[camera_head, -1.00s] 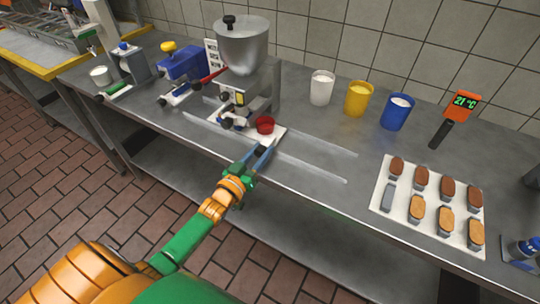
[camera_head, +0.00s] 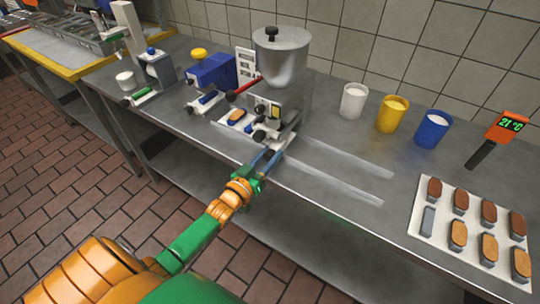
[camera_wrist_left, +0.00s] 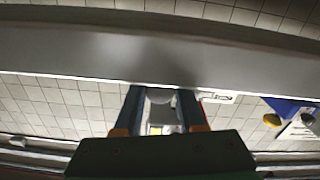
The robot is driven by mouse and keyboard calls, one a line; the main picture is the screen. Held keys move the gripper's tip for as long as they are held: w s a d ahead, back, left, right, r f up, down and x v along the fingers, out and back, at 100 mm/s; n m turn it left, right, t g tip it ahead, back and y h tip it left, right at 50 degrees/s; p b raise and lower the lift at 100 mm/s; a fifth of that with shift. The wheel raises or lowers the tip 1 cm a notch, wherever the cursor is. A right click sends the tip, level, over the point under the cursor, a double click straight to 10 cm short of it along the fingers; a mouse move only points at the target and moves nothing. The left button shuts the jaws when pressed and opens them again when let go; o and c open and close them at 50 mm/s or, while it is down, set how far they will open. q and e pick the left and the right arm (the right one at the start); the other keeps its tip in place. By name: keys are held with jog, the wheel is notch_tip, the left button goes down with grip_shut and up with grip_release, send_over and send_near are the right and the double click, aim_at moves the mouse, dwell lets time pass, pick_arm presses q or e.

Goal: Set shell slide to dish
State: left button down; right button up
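The machine with a metal hopper (camera_head: 281,62) stands mid-table. A brown shell (camera_head: 237,116) lies on the white slide (camera_head: 226,123), which shows to the left of the machine. A dark round knob (camera_head: 259,136) is at the machine's front. The red dish cannot be seen; the machine may hide it. My left gripper (camera_head: 270,157) is at the table's front edge, in front of the slide's right end. I see no firm hold. My right gripper is out of view.
White, yellow (camera_head: 391,114) and blue (camera_head: 431,128) cups stand at the back right. A blue device (camera_head: 213,74) stands left of the machine.

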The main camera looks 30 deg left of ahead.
pick_arm(q)
jog(key=c, duration=0.6)
grip_release()
jog(key=shift+a, duration=0.15)
jog(key=shift+o, duration=0.5)
jog(key=shift+a, duration=0.15)
jog(key=s, duration=0.7)
jog(key=shift+a, duration=0.1)
jog(key=shift+s+f, duration=0.1)
